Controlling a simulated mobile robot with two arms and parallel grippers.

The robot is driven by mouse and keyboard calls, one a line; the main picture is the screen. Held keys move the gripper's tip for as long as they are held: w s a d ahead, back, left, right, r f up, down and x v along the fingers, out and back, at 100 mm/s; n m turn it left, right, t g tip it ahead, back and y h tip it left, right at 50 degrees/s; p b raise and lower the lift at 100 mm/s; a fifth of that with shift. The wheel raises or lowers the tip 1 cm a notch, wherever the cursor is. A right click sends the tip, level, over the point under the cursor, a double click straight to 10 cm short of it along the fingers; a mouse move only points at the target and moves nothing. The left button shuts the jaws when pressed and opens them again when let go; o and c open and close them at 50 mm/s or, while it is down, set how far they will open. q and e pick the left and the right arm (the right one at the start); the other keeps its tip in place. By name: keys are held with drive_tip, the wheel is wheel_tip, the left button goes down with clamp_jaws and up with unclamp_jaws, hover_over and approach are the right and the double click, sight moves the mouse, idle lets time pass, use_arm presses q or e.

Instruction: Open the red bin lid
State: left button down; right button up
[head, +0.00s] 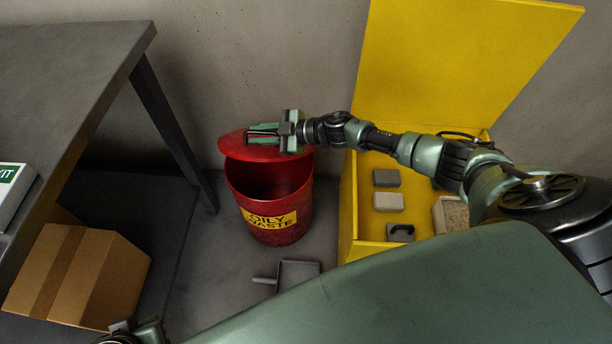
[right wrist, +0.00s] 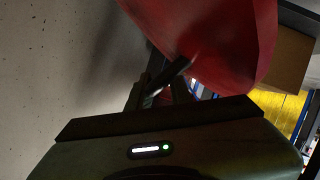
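The red bin (head: 267,190) with the yellow "OILY WASTE" label stands on the floor by the wall. Its red lid (head: 235,148) is raised and tilted, and the dark inside shows below it. My right gripper (head: 250,133) reaches in from the right, with its fingers at the lid's top side. Whether they touch the lid or are spread or closed is unclear. In the right wrist view, the red lid (right wrist: 215,45) fills the top, and a dark finger (right wrist: 165,82) shows against it. Of my left arm only a small part shows at the bottom left; its fingers are not visible.
A yellow box (head: 348,215) with its lid up stands right of the bin, holding several small blocks. A grey dustpan (head: 298,273) lies in front. A cardboard box (head: 75,275) sits under a grey table (head: 70,75) at left. The wall is close behind the bin.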

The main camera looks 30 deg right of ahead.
drive_tip(key=s+a+f+n+t+b, duration=0.1)
drive_tip(key=s+a+f+n+b, duration=0.15)
drive_tip(key=f+b, duration=0.4)
drive_tip(key=n+t+b, duration=0.2)
drive_tip(key=b, duration=0.1)
approach(264, 159)
drive_tip(key=shift+h, duration=0.4)
drive_tip(key=x, duration=0.5)
drive_tip(key=shift+w+r, duration=0.1)
drive_tip(key=shift+r, duration=0.1)
drive_tip(key=shift+a+f+m+t+b, duration=0.1)
drive_tip(key=shift+a+m+t+b, duration=0.2)
drive_tip(key=shift+a+m+b, duration=0.35)
drive_tip(key=s+d+f+m+g+h+p, duration=0.1)
drive_tip(key=s+d+f+m+h, duration=0.3)
drive_tip(key=m, duration=0.9)
drive_tip(key=s+f+g+h, duration=0.1)
drive_tip(key=s+f+h, duration=0.1)
drive_tip(key=s+h, duration=0.2)
drive_tip(key=shift+f+h+p, duration=0.3)
drive_tip(key=shift+h+p, duration=0.05)
drive_tip(key=shift+h, duration=0.85)
